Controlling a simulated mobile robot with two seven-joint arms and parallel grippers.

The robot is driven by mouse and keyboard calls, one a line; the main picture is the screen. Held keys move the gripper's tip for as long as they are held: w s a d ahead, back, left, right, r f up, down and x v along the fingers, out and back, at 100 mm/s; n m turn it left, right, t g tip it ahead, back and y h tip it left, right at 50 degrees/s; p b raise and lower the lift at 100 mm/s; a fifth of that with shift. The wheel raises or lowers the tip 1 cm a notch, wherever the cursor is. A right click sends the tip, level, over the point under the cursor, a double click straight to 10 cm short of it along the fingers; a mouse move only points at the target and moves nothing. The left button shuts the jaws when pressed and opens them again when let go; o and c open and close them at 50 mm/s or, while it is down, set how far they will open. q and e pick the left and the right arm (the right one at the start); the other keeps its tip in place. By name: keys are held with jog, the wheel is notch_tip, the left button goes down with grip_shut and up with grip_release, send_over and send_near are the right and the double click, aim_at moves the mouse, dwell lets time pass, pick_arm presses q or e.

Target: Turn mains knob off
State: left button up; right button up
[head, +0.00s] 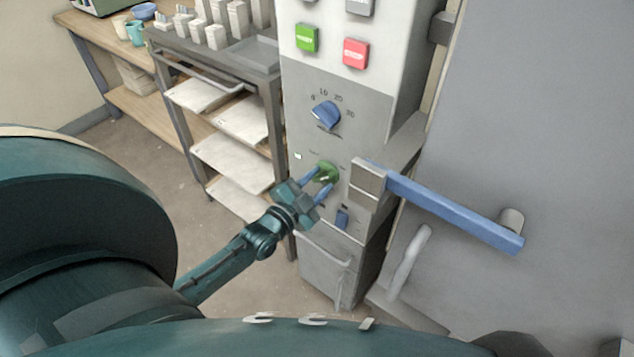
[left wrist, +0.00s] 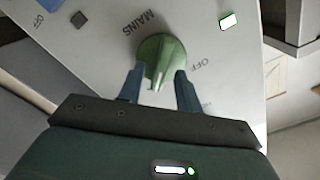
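The green mains knob (head: 328,171) is on the lower part of the grey control panel. In the left wrist view the knob (left wrist: 163,56) has a raised grip ridge, with the printed words MAINS and OFF near it. My left gripper (head: 317,182) is at the knob, its two blue fingers apart. In the left wrist view the gripper (left wrist: 157,82) has one finger on each side of the ridge, with visible gaps, so it does not look clamped. A small pale green light (head: 298,156) glows left of the knob. My right gripper is out of view.
A blue dial (head: 326,115), a green button (head: 306,38) and a red button (head: 355,53) are higher on the panel. A blue lever handle (head: 455,212) juts out at right. A shelf rack (head: 205,93) stands close at left.

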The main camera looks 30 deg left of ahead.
pick_arm(q)
grip_shut()
jog(key=shift+n, duration=0.4)
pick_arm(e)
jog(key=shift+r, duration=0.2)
pick_arm(q)
jog(key=shift+r+n+p, duration=0.1)
jog(key=shift+n+p, duration=0.3)
jog(key=shift+n, duration=0.2)
jog(key=n, duration=0.2)
jog(key=shift+a+n+p, duration=0.1)
jog(key=shift+n+p, duration=0.2)
jog(key=shift+p, duration=0.05)
jog(key=n, duration=0.2)
jog(key=shift+n, duration=0.4)
jog(key=n, duration=0.5)
jog(key=shift+a+p, duration=0.25)
jog(key=shift+p, duration=0.15)
jog(key=n, duration=0.5)
jog(key=shift+a+n, duration=0.15)
jog(key=shift+n, duration=0.15)
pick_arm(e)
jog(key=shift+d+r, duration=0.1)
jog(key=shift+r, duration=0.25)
pick_arm(q)
grip_release()
